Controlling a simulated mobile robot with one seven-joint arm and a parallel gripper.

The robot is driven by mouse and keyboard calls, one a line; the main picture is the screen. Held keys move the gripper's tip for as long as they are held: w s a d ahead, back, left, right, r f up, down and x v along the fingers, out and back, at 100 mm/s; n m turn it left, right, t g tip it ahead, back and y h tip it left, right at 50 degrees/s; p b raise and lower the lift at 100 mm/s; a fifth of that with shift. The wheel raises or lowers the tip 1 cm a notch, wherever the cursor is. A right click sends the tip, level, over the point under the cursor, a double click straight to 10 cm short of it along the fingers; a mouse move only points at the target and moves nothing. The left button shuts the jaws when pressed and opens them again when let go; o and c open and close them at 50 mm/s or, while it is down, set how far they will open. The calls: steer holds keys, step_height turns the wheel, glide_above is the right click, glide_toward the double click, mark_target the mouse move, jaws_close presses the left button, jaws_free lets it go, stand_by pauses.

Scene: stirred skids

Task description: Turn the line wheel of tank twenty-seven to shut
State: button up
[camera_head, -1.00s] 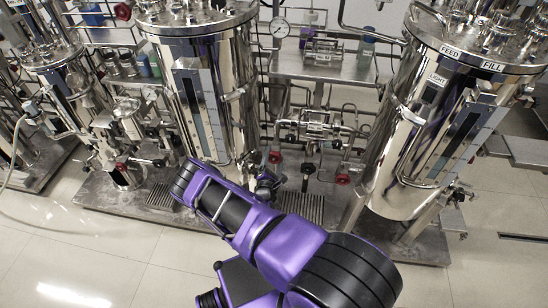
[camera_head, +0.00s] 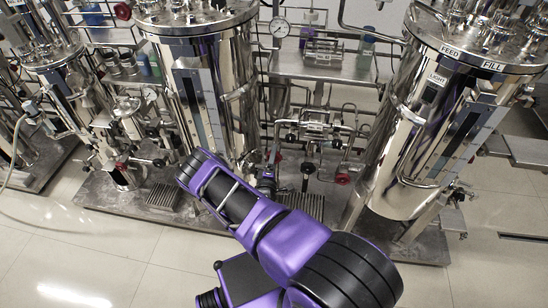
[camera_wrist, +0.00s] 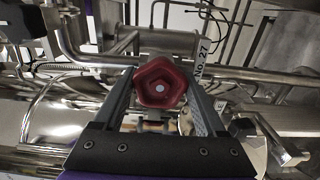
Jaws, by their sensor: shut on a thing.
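The dark red five-sided wheel (camera_wrist: 160,86) is in the middle of the wrist view, facing the camera, with a pale hub at its centre. A tag reading "No. 27" (camera_wrist: 203,52) is behind it to the right. My gripper (camera_wrist: 161,92) has one finger on each side of the wheel and is shut on it. In the head view, my gripper (camera_head: 266,182) is at the pipework between the two large steel tanks, and my arm hides part of that spot. How far the wheel is turned cannot be told.
Steel tanks stand left (camera_head: 205,95) and right (camera_head: 425,125). Pipes (camera_wrist: 265,75) run close behind the held wheel. The tiled floor (camera_head: 150,265) in front is clear.

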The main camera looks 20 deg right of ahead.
steer(key=shift+s+m, duration=0.1)
steer(key=shift+m, duration=0.2)
steer(key=o, duration=1.3)
steer(key=v, duration=1.7)
steer(key=shift+s+a, duration=0.15)
